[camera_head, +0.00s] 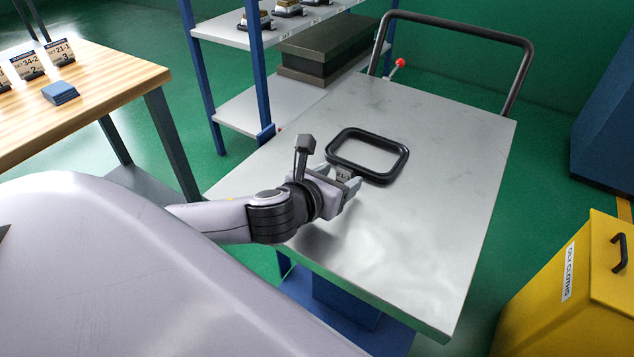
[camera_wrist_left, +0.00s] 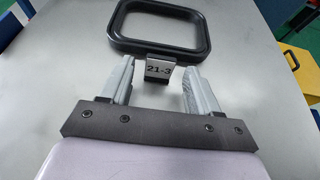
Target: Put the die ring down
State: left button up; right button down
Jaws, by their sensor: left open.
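The die ring (camera_head: 398,150) is a black rounded-rectangular frame lying flat on the grey metal top of the cart (camera_head: 440,230). In the left wrist view the die ring (camera_wrist_left: 197,51) shows beyond my fingertips, with a metal tab marked 21-3 (camera_wrist_left: 159,70) on its near side. My left gripper (camera_head: 342,182) is open at the near left side of the ring. In the left wrist view my left gripper (camera_wrist_left: 157,75) has one finger on each side of the tab, with gaps between. My right gripper is not in view.
A red-knobbed lever (camera_head: 400,63) and black handle (camera_head: 520,45) stand at the cart's far end. A shelf (camera_head: 240,107) with a dark block (camera_head: 325,50) is behind left. A wooden table (camera_head: 110,75) is left, a yellow bin (camera_head: 560,300) right. The cart's near right top is clear.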

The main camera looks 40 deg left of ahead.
pick_arm(q)
jog(key=p+v, duration=0.1)
jog(key=v, duration=0.9)
jog(key=shift+s, duration=0.15)
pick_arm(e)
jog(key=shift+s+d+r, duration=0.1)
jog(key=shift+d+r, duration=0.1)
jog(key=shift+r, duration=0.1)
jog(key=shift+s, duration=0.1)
